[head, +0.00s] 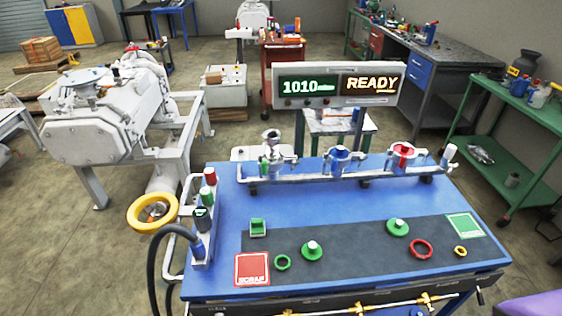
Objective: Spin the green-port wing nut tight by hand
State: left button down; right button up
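Neither of my grippers shows in the head view. Three ports stand in a row on a metal rail (330,172) along the back of the blue bench. The left port (272,158) is silvery with an upright piece on top, the middle port (340,158) is blue, and the right port (402,155) is red. Small green details show beside the ports. I cannot tell which is the green port, or pick out its wing nut at this size.
The blue bench (222,182) has a dark mat with a green ring (283,262), two green discs (312,250) (397,228), a red ring (421,248), a yellow ring (460,251) and a red scrap square (252,269). A display (335,86) reads 1010 and READY. A yellow-rimmed holder (152,212) stands left.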

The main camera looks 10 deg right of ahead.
aim_at(294, 163)
jog(key=k+l, duration=0.15)
jog(key=l, duration=0.2)
jog(key=k+l+z, duration=0.1)
jog(key=k+l, duration=0.25)
jog(key=l, duration=0.3)
jog(key=k+l, duration=0.15)
jog(key=l, duration=0.2)
jog(key=k+l+z, duration=0.1)
jog(key=l, duration=0.25)
